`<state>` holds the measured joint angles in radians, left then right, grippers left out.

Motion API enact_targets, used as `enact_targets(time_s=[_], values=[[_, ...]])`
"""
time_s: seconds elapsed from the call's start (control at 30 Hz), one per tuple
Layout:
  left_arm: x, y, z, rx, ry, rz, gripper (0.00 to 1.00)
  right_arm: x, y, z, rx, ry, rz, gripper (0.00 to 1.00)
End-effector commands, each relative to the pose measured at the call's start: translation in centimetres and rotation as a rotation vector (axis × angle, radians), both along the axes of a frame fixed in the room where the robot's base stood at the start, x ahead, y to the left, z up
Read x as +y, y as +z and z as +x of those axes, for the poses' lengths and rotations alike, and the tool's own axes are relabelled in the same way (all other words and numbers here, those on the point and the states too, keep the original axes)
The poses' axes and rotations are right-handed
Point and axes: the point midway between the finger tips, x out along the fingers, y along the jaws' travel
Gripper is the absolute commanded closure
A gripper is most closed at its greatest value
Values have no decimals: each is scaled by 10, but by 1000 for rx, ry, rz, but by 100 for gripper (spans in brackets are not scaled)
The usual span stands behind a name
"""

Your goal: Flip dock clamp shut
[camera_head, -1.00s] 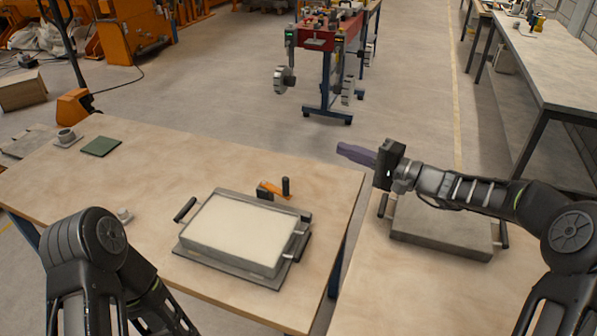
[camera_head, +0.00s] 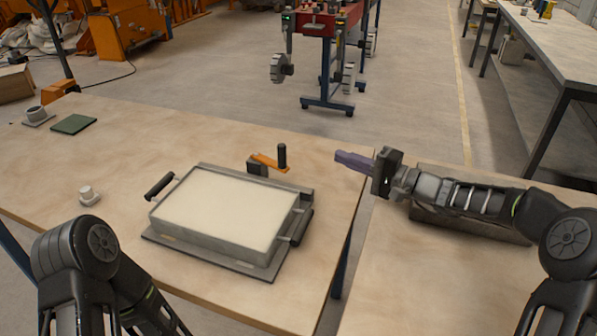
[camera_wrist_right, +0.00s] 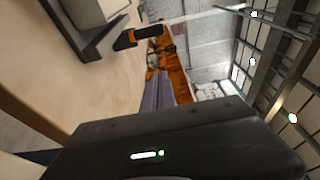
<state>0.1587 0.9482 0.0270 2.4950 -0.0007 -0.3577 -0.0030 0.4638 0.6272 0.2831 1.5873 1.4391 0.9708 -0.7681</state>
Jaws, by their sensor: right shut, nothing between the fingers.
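The dock clamp (camera_head: 268,161), with an orange lever and an upright black handle, stands at the far edge of the dock plate (camera_head: 205,257) on the left table. A sand-filled grey tray (camera_head: 212,243) sits on the plate. The clamp lever lies pointing right, away from the tray. My right gripper (camera_head: 338,157), with purple fingers, is shut and empty, to the right of the clamp and apart from it. Its fingers (camera_wrist_right: 158,92) show in the right wrist view, near a black handle (camera_wrist_right: 137,37) that I cannot identify for certain. My left gripper is out of view.
A gap separates the two tables.

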Motion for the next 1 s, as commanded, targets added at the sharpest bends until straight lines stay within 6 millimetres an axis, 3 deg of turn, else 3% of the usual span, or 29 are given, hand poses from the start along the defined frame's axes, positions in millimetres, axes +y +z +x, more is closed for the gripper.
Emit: enact_targets(time_s=[0.03, 0.57, 0.77, 1.0], values=[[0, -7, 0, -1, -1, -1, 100, 0, -7, 0, -1, 0, 0, 100], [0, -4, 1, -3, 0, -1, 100, 5, -5, 3, -1, 1, 0, 100], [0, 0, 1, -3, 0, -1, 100, 23, -4, 16, -1, 2, 1, 100], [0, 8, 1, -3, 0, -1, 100, 62, -4, 43, -1, 4, 1, 100]])
